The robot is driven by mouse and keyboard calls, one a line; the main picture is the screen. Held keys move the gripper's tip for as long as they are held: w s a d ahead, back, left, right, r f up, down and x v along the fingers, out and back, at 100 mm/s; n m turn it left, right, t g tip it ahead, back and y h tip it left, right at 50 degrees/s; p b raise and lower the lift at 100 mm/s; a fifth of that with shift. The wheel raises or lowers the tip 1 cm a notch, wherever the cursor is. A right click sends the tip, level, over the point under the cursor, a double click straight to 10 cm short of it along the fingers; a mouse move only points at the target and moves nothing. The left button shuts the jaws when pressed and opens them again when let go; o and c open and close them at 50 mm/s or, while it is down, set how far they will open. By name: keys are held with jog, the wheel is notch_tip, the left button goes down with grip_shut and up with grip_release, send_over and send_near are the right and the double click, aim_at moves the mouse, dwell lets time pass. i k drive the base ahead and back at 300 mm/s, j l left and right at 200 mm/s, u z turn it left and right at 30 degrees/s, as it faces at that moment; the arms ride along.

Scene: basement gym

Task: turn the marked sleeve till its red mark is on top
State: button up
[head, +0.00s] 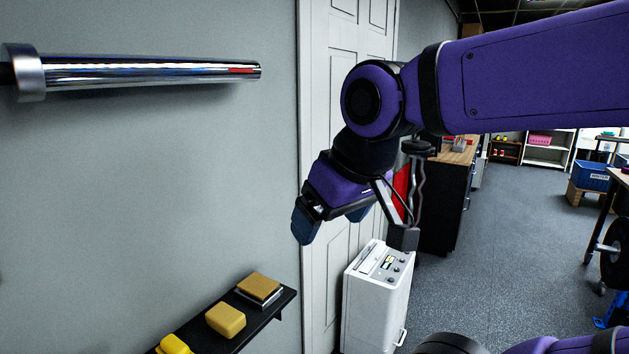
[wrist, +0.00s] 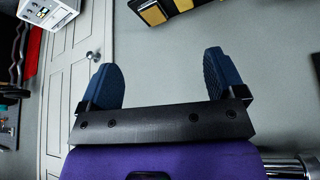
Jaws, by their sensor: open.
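The sleeve (head: 165,72) is a shiny chrome bar end at the upper left of the head view, lying level along the grey wall. A collar (head: 29,72) sits at its left end. Its red mark (head: 240,71) shows near the free right end, on the side facing the camera. In the wrist view a chrome part of it (wrist: 286,168) shows at the bottom right corner. My gripper (head: 331,227) is open and empty, right of the sleeve's free end and lower. Its two blue fingers, apart with nothing between them, also show in the wrist view (wrist: 160,82).
A black wall shelf (head: 284,304) below holds yellow blocks (head: 226,320) and a small stack (head: 259,287). A white door (head: 313,120) stands behind my arm. A white box-shaped appliance (head: 375,305) stands below my gripper. The wall between sleeve and shelf is clear.

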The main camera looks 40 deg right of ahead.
aim_at(63, 72)
jog(key=l+u, duration=0.15)
jog(key=u, duration=0.5)
jog(key=l+u, duration=0.2)
jog(key=l, duration=0.25)
jog(key=l+u, duration=0.2)
jog(key=l, duration=0.2)
jog(key=k+l+u, duration=0.25)
jog(key=l, duration=0.15)
jog(key=l+u, duration=0.2)
jog(key=l, duration=0.25)
jog(key=k+l, duration=0.15)
jog(key=l, duration=0.25)
jog(key=k+l, duration=0.1)
jog(key=l, duration=0.3)
jog(key=k+l, duration=0.15)
jog(key=l, duration=0.2)
jog(key=k+l+u, duration=0.1)
jog(key=l, duration=0.3)
jog(key=k+l, duration=0.15)
jog(key=l, duration=0.25)
